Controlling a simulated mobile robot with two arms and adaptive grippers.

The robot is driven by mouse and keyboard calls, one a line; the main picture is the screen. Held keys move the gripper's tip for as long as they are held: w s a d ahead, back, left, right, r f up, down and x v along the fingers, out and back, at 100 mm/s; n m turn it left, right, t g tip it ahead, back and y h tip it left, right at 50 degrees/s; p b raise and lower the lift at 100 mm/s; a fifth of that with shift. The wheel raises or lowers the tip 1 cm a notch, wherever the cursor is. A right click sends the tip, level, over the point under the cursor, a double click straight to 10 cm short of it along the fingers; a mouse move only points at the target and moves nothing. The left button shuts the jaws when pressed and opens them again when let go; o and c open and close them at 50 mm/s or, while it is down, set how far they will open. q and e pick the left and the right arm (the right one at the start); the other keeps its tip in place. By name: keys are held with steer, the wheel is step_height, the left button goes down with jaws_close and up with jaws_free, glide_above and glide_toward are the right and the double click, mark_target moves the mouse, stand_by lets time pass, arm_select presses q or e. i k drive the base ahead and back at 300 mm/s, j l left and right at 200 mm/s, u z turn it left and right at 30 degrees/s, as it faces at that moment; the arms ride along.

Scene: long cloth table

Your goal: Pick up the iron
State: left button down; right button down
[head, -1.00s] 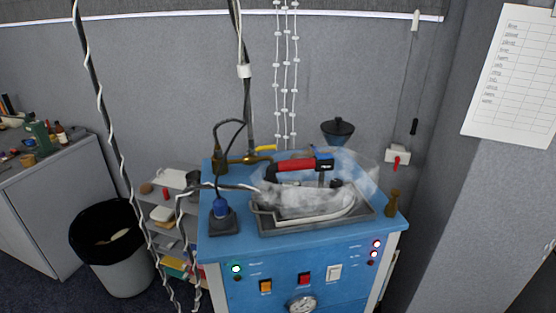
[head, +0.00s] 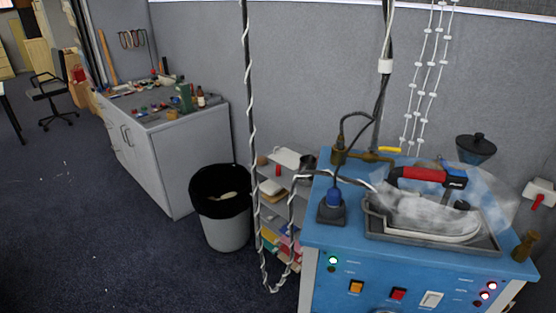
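The iron (head: 425,207) sits on a grey metal tray (head: 398,237) on top of a blue steam station at the right of the head view. It has a red and black handle (head: 425,175) along its top. White steam or a clear haze covers much of its body, so its outline is blurred. Neither of my grippers shows in the head view.
The blue station (head: 400,270) has lit buttons on its front. A black-lined bin (head: 222,222) and a small shelf (head: 272,205) stand to its left. A grey cabinet (head: 180,165) with clutter stands further left. A cord-wrapped pole (head: 248,110) rises before the shelf.

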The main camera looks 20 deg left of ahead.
mark_target(451, 182)
steer(key=u, duration=4.5)
steer(key=z, duration=4.9)
steer(key=i+l+u, duration=0.2)
steer(key=l+u, duration=0.2)
steer(key=l, duration=0.25)
steer(key=i+l+u, duration=0.15)
steer(key=l, duration=0.2)
steer(key=i+l+u, duration=0.2)
steer(key=l, duration=0.2)
steer(key=k+j, duration=0.05)
steer(key=k, duration=0.05)
